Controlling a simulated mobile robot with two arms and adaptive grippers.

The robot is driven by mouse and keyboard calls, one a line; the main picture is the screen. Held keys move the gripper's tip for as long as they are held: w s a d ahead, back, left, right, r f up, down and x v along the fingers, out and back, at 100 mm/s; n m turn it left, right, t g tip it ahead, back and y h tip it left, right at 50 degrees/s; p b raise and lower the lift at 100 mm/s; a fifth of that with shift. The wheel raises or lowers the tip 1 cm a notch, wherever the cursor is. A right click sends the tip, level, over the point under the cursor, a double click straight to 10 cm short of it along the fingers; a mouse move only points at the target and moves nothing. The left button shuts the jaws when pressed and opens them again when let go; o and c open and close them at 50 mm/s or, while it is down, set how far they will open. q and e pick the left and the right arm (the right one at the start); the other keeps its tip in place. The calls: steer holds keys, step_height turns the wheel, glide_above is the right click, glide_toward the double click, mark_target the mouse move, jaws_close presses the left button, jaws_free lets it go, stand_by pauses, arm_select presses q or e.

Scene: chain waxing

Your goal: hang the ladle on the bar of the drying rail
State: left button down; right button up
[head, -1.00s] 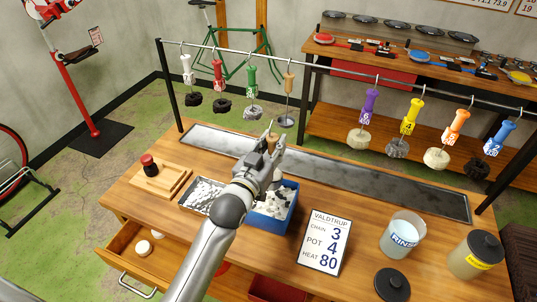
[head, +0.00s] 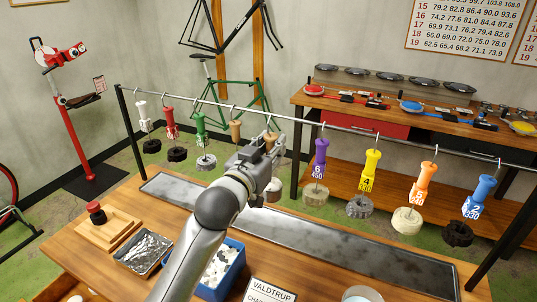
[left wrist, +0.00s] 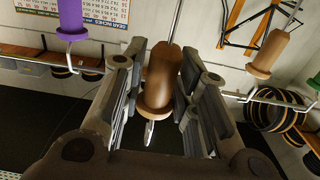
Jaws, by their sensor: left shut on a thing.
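My left gripper (head: 262,152) is shut on the tan wooden handle of the ladle (head: 270,140), just in front of the drying rail's bar (head: 345,127). The handle (left wrist: 162,78) stands between the fingers (left wrist: 155,90) in the left wrist view, which looks upside down, with a metal rod above and a hook tip below. The hook end is close to the bar; I cannot tell if it touches. A grey round piece below the gripper seems to be the ladle's bowl, partly hidden by the gripper. My right gripper is not in view.
A similar tan handle (head: 235,132) hangs just left of the gripper. White, red and green handles hang farther left; purple (head: 321,152), yellow, orange and blue handles hang right. A metal tray (head: 300,240) lies below. A blue bin (head: 226,268) stands on the bench.

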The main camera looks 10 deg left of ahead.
arm_select(q)
steer(key=w+d+f+b, duration=0.1)
steer(key=w+f+b, duration=0.1)
steer(key=w, duration=0.4)
steer(key=shift+w+d+b, duration=0.3)
steer(key=shift+w+b, duration=0.1)
steer(key=shift+b, duration=0.35)
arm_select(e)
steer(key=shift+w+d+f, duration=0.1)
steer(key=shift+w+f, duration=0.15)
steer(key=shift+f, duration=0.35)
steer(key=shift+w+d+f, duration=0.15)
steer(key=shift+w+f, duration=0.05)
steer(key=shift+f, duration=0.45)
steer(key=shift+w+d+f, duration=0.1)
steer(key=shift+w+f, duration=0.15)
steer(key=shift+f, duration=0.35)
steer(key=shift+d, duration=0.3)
arm_select(q)
steer(key=c, duration=1.1)
jaws_free()
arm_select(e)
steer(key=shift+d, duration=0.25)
arm_select(q)
steer(key=shift+o, duration=0.7)
steer(key=shift+f, duration=0.1)
